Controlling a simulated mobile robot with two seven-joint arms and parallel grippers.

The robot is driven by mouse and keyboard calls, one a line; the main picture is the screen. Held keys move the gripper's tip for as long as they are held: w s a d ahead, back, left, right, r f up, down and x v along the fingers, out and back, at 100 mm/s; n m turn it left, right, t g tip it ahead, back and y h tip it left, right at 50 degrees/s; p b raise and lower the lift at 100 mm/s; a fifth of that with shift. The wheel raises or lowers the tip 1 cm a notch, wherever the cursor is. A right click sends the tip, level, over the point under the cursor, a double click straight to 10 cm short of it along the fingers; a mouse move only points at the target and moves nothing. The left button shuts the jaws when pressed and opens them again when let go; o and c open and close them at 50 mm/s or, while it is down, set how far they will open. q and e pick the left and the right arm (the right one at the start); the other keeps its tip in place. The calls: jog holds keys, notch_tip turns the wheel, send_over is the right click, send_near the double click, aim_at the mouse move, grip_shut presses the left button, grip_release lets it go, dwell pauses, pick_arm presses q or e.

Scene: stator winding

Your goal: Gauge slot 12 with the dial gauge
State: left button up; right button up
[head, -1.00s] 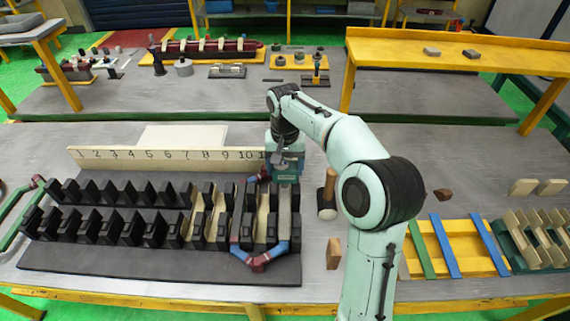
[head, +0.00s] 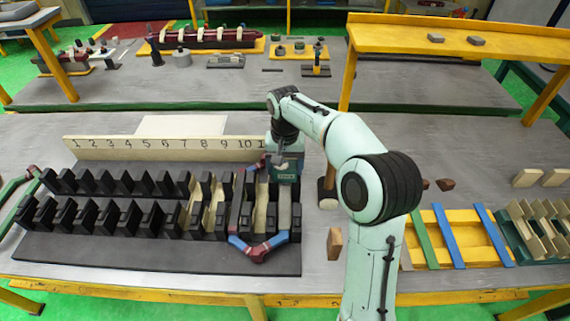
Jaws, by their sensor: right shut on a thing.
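The dark stator block (head: 110,247) lies on the table at the left, with two rows of black teeth. A number board (head: 110,146) stands behind it; its end past 10 is mostly hidden by my right gripper. A red and blue coil (head: 258,252) lies around the rightmost teeth, and a grey strip (head: 284,212) runs along the slot there. My right gripper (head: 285,171) is over the far end of that strip. It is shut on a small grey thing that looks like the dial gauge (head: 282,159), mostly hidden by the gripper. My left gripper is out of view.
A mallet (head: 327,197), partly hidden by my arm, and a wooden block (head: 334,243) lie right of the stator. A yellow rack (head: 463,238) with green and blue strips is further right. Another coil (head: 20,190) lies at the left. A raised yellow shelf (head: 450,45) stands behind.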

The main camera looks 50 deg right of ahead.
aim_at(285, 165)
jog(key=shift+f, duration=0.2)
dwell(0.6)
jog(key=o, duration=1.1)
jog(key=shift+c, duration=0.2)
pick_arm(q)
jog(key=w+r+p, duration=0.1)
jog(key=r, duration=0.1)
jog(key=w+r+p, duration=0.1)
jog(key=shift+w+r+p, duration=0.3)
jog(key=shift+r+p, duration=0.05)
jog(key=shift+p, duration=0.05)
pick_arm(e)
notch_tip(285, 165, up, 13)
jog(key=shift+r, duration=0.2)
